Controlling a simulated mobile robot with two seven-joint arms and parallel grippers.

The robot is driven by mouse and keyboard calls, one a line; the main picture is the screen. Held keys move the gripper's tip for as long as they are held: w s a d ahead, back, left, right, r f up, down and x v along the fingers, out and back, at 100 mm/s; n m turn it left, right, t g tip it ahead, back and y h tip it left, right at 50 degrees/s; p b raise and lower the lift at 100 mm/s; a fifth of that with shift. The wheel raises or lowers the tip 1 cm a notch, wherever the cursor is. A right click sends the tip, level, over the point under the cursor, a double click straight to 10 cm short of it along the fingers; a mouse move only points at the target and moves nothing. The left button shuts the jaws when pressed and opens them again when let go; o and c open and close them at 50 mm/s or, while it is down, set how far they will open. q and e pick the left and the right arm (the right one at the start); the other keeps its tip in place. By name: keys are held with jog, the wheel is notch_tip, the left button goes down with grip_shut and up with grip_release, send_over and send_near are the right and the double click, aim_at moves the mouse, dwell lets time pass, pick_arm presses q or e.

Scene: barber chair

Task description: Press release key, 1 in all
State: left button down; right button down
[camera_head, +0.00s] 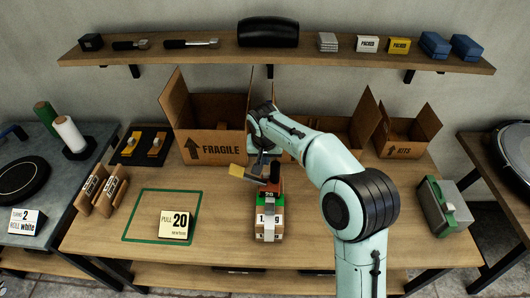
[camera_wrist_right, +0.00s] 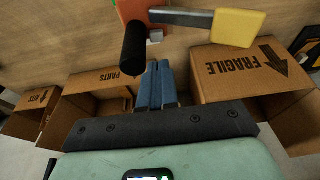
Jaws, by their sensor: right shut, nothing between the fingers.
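A device with a reddish-orange top, green band and white number faces (camera_head: 268,208) stands on the wooden table. A metal lever with a yellow end (camera_head: 240,171) sticks out from its top to the left. In the right wrist view the lever's yellow end (camera_wrist_right: 237,28), a black cylinder (camera_wrist_right: 133,48) and a small grey block (camera_wrist_right: 155,37) show by the orange body. I cannot tell which part is the release key. My right gripper (camera_head: 262,160) is shut and empty, just behind the device top; its blue fingers (camera_wrist_right: 158,80) show in the wrist view. My left gripper is out of view.
A FRAGILE box (camera_head: 220,149) stands behind to the left, and a KITS box (camera_head: 404,140) at the right. A card reading PULL 20 (camera_head: 175,225) stands in a green outline. A green-grey case (camera_head: 445,207) stands at the right edge. The front table is fairly clear.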

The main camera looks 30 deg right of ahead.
aim_at(266, 177)
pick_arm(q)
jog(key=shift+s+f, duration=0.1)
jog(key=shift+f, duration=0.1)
pick_arm(e)
jog(key=x, duration=0.6)
jog(key=shift+s+a+f, duration=0.15)
jog(key=shift+s+f, duration=0.15)
jog(key=shift+f, duration=0.2)
